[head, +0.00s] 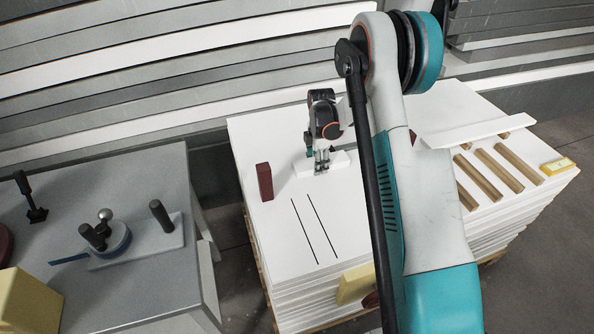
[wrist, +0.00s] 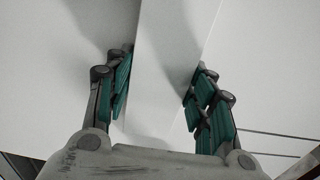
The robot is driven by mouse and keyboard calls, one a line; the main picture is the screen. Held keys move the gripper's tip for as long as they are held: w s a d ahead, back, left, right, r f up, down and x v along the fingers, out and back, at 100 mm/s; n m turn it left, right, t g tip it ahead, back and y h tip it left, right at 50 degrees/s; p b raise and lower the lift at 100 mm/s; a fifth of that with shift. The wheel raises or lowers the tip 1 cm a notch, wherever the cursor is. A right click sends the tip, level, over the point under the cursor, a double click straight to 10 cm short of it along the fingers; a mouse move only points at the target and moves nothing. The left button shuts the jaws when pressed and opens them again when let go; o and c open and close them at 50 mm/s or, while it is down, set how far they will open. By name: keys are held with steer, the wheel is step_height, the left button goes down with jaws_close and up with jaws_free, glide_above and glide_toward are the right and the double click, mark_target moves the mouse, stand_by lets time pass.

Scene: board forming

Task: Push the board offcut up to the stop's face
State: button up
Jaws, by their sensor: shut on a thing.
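The board offcut (head: 341,160) is a short white piece lying on the white board stack (head: 262,222) in the head view. My gripper (head: 321,169) points down over its middle and is shut on it. In the wrist view, the green pads of my gripper (wrist: 158,105) sit on both sides of the pale offcut (wrist: 170,50). A dark red upright block (head: 265,182) stands to the left of the offcut, apart from it. It may be the stop, but I cannot tell for sure.
Two black lines (head: 317,230) run on the bare board in front of the offcut. A yellow block (head: 355,283) sits near the front edge. A white plank (head: 465,133) lies on wooden strips (head: 497,168) at right. A grey table (head: 110,185) with fixtures stands left, across a gap.

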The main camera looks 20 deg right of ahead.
mark_target(343, 156)
steer(key=shift+d, duration=0.3)
steer(key=shift+d, duration=0.35)
steer(key=shift+d, duration=0.65)
steer(key=shift+d, duration=0.35)
steer(key=shift+d, duration=1)
steer(key=shift+d+b, duration=0.3)
steer(key=shift+d, duration=0.05)
steer(key=shift+d, duration=0.65)
steer(key=shift+d, duration=0.35)
steer(key=shift+d, duration=1)
